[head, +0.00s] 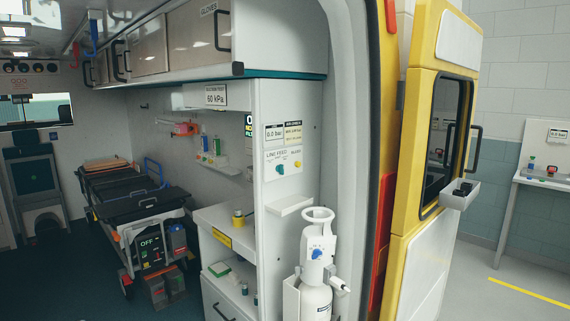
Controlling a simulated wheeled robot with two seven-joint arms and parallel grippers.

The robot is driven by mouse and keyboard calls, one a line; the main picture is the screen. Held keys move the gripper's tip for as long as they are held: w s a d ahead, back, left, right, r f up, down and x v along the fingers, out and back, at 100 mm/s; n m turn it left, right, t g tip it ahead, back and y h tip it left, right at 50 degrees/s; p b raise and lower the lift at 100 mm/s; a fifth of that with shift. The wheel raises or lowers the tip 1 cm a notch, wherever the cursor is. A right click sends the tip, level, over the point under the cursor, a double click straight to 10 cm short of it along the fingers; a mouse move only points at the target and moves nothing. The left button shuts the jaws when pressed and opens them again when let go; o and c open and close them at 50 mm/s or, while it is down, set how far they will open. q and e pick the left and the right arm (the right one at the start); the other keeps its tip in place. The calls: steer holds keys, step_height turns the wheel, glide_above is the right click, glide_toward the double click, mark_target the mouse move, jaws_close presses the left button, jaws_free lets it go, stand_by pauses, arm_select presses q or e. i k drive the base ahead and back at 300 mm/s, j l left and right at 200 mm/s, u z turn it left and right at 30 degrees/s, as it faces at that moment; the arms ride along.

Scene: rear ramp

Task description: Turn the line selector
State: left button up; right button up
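A white panel labelled LINE FEED (283,160) is on the end wall of the cabinet, right of the picture's middle. It carries a teal-green knob (280,169) on its left and a small yellow knob (297,164) on its right. The small print around the knobs is too fine to read, so I cannot tell the selector's setting. Above the panel are two small displays; the left one (275,134) reads 0.0 bar. Neither of my grippers is in view.
A white gas cylinder (317,270) with a blue knob (317,254) stands below the panel. A small white shelf (289,205) juts out between them. The open yellow door (430,160) is at right. A stretcher (130,195) stands inside at left.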

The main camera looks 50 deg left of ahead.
mark_target(280, 169)
steer(key=u, duration=1.7)
